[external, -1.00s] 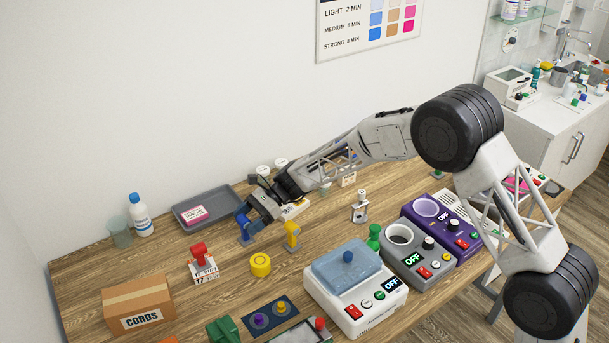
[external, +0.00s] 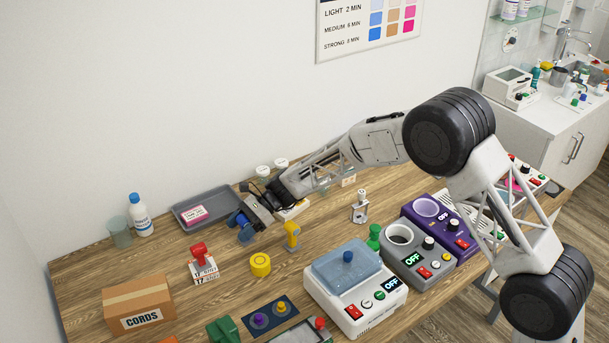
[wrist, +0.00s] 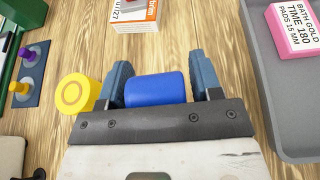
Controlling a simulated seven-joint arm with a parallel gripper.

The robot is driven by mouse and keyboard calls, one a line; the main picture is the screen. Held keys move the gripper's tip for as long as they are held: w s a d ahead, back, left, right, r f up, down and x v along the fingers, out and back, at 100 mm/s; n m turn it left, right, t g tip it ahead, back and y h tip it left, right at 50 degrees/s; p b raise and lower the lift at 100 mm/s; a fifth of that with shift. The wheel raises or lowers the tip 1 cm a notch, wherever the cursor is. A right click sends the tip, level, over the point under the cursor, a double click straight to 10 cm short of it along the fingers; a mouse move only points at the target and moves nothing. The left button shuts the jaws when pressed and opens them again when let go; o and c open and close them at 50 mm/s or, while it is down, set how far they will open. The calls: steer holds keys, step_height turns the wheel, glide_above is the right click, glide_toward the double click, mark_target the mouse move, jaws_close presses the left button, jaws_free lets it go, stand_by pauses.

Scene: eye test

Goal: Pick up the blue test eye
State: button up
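The blue test eye (wrist: 155,89) lies across the space between the two fingers of my gripper (wrist: 159,78) in the wrist view, with a finger close against each end.
A yellow eye-like piece (external: 292,234) stands just right of my gripper. The grey tray (external: 222,200) holds a pink box (external: 194,214). A bottle (external: 140,215) stands left.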

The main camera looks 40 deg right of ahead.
steer(key=c, duration=0.8)
steer(key=shift+o, duration=0.2)
steer(key=shift+r, duration=0.1)
steer(key=shift+r, duration=4.9)
